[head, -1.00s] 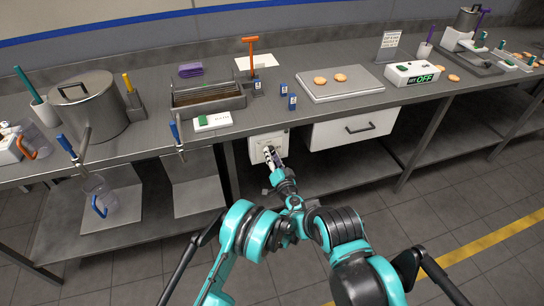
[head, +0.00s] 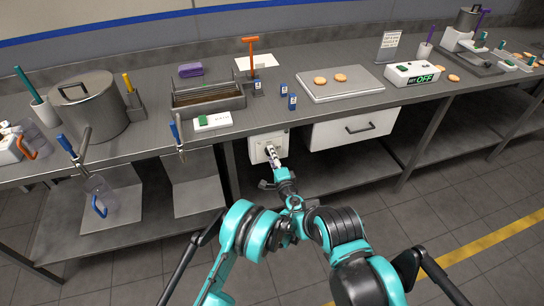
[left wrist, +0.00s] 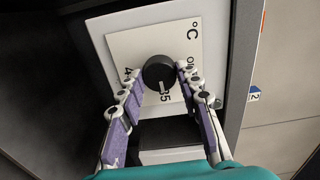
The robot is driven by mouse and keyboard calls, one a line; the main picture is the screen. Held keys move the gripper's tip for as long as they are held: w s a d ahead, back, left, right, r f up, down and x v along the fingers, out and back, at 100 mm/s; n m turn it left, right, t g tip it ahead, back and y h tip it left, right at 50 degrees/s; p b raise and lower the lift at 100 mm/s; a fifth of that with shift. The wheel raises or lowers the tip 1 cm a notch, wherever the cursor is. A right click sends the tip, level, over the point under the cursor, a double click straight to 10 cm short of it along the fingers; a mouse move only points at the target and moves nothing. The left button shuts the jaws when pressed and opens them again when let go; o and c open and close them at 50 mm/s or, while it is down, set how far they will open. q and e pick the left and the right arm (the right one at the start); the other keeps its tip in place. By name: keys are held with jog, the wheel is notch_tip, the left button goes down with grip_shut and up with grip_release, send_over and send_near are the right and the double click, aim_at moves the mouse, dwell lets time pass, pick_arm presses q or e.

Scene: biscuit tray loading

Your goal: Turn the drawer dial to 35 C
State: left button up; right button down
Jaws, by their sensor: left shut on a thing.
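The drawer dial, a round black knob (left wrist: 159,72), sits on a white plate (left wrist: 128,47) marked with °C, a 4, 35 and a partly hidden word. In the head view my left gripper (head: 271,157) reaches the white dial box (head: 257,147) under the counter and hides the knob. My right gripper is not in view.
A white drawer (head: 335,133) with a dark handle is right of the dial box. Above on the counter are a tray (head: 322,90) with biscuits, a green-and-white switch box (head: 213,121) and a steel pot (head: 88,105). A table leg (head: 230,170) stands close left.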

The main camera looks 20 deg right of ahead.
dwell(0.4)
pick_arm(q)
jog(key=shift+w, duration=0.1)
jog(key=o, duration=1.2)
jog(key=s, duration=0.7)
jog(key=shift+s+d, duration=0.15)
jog(key=shift+s, duration=0.15)
